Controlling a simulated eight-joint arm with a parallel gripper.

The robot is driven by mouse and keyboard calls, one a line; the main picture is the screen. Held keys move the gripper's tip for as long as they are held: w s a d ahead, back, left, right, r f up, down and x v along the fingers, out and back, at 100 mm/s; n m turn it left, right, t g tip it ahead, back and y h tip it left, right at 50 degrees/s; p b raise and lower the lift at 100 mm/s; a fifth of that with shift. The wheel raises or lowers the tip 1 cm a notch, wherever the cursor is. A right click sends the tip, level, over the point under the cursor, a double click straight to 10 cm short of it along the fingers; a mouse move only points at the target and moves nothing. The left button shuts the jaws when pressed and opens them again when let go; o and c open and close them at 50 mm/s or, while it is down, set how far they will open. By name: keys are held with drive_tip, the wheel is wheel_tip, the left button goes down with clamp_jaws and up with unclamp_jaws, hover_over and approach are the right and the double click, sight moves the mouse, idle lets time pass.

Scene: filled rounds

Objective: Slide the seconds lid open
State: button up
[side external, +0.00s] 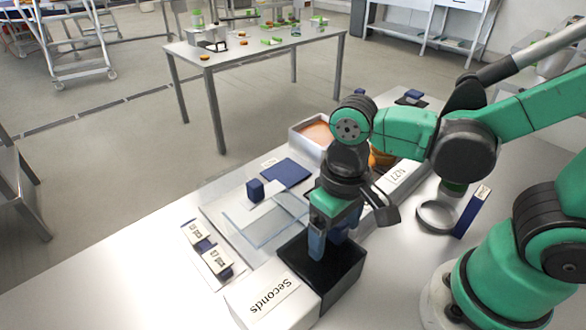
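A white block-like part labelled "Seconds" (247,307) is at the bottom of the view, near the table's front edge. A black box (349,274) adjoins it on the right, with a dark upper area showing. I cannot tell whether the white part is the lid or part of the box's body. My gripper (326,252) points down over the black box, with its blue fingers at or just above its back rim. The fingers overlap in this view, so their gap and any contact are hidden.
Left of the box are a clear tray (262,222), a blue block (255,190), a blue mat (287,173) and small labelled holders (217,262). Behind my arm is a white bin with orange contents (318,133). A grey ring (436,216) and upright blue plate (472,213) stand right.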

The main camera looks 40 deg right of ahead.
sight(287, 282)
drive_tip(key=shift+d+f, duration=0.15)
drive_tip(key=shift+d, duration=0.2)
drive_tip(key=shift+a, duration=0.4)
drive_tip(key=shift+c, duration=1)
drive_tip(key=shift+a, duration=0.35)
drive_tip(key=shift+c, duration=0.3)
drive_tip(key=shift+a, duration=4.05)
drive_tip(key=o, duration=0.9)
drive_tip(key=shift+c, duration=0.2)
